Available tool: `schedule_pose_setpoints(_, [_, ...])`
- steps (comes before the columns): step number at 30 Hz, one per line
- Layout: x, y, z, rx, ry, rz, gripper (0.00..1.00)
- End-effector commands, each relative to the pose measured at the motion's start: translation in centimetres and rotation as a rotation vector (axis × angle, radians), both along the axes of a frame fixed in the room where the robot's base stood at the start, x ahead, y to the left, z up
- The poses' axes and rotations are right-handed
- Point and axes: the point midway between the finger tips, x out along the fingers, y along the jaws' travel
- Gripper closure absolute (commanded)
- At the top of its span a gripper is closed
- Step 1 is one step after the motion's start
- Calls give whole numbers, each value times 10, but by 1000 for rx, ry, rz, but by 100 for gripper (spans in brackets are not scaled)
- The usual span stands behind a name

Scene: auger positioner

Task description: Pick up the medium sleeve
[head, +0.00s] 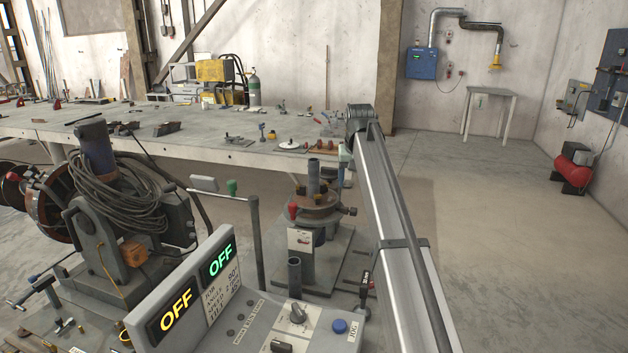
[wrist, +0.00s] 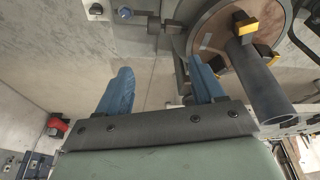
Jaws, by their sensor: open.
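In the head view a dark grey tube (head: 313,177) stands upright in the middle of the round clamping table (head: 318,206). A second dark tube (head: 295,274) stands in front of it, behind the control panel. I cannot tell by sight which tube is the medium sleeve. In the wrist view a grey tube (wrist: 262,88) stands out from the clamping disc (wrist: 222,42), to the right of my gripper (wrist: 160,78). My gripper's two blue fingers are wide apart, with nothing between them. In the head view my arm mostly hides the gripper.
The control panel (head: 238,300) with two OFF displays stands in front. The cable-wound positioner machine (head: 125,205) is at the left. A long workbench (head: 200,140) with several tools and parts runs behind.

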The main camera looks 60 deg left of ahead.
Motion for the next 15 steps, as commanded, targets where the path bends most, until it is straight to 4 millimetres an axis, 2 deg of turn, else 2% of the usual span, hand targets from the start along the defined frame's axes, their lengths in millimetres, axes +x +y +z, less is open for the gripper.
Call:
schedule_pose_setpoints(1, [-19,18,32,19,-9,23,32])
schedule_pose_setpoints(3, [-43,32,66,38,-17,48,32])
schedule_pose_setpoints(6, [-71,45,104,59,-24,75,32])
schedule_pose_setpoints(10, [-95,53,135,77,-31,97,32])
schedule_pose_setpoints(15, [-105,57,145,85,-33,107,32])
